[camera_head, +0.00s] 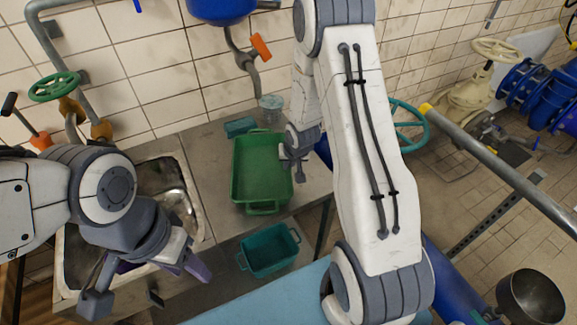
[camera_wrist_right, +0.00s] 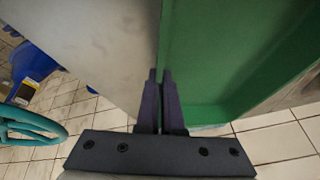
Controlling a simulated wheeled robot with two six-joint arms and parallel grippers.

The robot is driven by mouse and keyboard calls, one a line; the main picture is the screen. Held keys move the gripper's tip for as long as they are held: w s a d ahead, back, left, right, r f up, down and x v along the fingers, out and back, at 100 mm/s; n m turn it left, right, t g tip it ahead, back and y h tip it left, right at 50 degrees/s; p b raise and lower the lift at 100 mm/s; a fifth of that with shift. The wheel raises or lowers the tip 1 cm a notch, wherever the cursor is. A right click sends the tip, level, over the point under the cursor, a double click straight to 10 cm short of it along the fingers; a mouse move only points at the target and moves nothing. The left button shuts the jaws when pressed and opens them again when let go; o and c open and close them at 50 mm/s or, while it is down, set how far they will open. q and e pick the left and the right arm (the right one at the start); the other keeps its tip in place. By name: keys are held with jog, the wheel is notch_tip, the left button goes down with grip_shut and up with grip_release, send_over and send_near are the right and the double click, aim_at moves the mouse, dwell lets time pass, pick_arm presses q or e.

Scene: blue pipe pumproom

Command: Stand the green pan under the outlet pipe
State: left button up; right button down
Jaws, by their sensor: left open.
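The green pan (camera_head: 240,170) is a deep rectangular tray standing flat on the grey counter, with its long side pointing towards the wall. The grey outlet pipe (camera_head: 252,72) hangs below a blue vessel, behind and above the pan's far end. My right gripper (camera_head: 294,172) is at the pan's right side. In the right wrist view its two dark fingers (camera_wrist_right: 161,100) are close together with the green wall (camera_wrist_right: 163,45) of the pan between them. My left gripper (camera_head: 160,268) is open and empty over the front of the sink.
A glass jar (camera_head: 270,103) and a teal block (camera_head: 240,126) stand behind the pan. A smaller teal tray (camera_head: 270,252) is in front. The metal sink (camera_head: 170,180) is at left; bare counter (camera_head: 213,190) lies between it and the pan. An orange lever (camera_head: 261,46) sits beside the pipe.

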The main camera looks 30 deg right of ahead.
jog(key=shift+f, duration=0.15)
jog(key=c, duration=1.1)
grip_release()
jog(key=shift+o, duration=0.2)
